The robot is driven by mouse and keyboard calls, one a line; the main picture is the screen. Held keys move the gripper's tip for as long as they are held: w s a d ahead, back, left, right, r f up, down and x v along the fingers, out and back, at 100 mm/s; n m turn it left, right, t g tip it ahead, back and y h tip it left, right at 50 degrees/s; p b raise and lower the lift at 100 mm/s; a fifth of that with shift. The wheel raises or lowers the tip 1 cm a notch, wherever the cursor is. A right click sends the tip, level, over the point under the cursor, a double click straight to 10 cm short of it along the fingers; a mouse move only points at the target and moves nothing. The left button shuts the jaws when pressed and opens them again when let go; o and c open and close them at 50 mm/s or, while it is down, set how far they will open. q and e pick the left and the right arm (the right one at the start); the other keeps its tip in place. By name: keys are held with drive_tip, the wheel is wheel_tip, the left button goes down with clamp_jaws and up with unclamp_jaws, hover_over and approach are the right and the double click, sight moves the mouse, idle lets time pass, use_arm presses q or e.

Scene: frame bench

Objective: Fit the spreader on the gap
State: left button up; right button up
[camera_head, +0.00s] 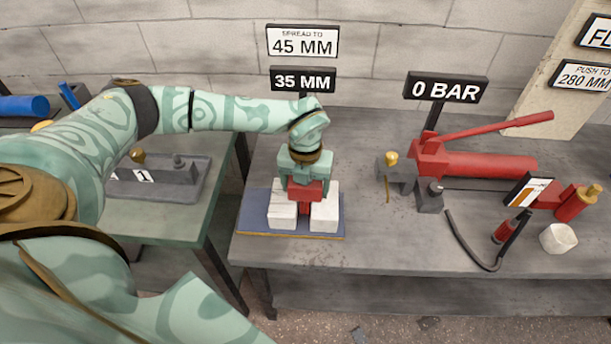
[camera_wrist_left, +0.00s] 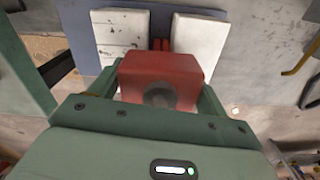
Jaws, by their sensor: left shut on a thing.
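The spreader (camera_head: 306,190) is a red tool with a block-shaped body. My left gripper (camera_head: 305,178) is shut on it, above the two white blocks. In the left wrist view the spreader's red body (camera_wrist_left: 160,80) sits between the fingers of my left gripper (camera_wrist_left: 158,92), and its red tips point at the gap (camera_wrist_left: 161,42) between the blocks. The left white block (camera_head: 283,217) and right white block (camera_head: 324,216) stand on a blue plate (camera_head: 256,212). The tips seem to be at or in the gap; how deep is hidden. My right gripper is out of view.
Signs behind read "spread to 45 MM" (camera_head: 302,41) and "35 MM" (camera_head: 302,79). A red pump (camera_head: 470,164) with a long handle, a "0 BAR" sign (camera_head: 446,88) and a hose (camera_head: 468,250) lies to the right.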

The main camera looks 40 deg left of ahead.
use_arm(q)
drive_tip(key=shift+f, duration=0.7)
drive_tip(key=o, duration=1.8)
wheel_tip(320, 180, up, 16)
drive_tip(key=p, duration=0.4)
drive_tip(key=shift+r, duration=0.2)
drive_tip(key=shift+s+f, duration=0.1)
drive_tip(key=shift+f, duration=0.05)
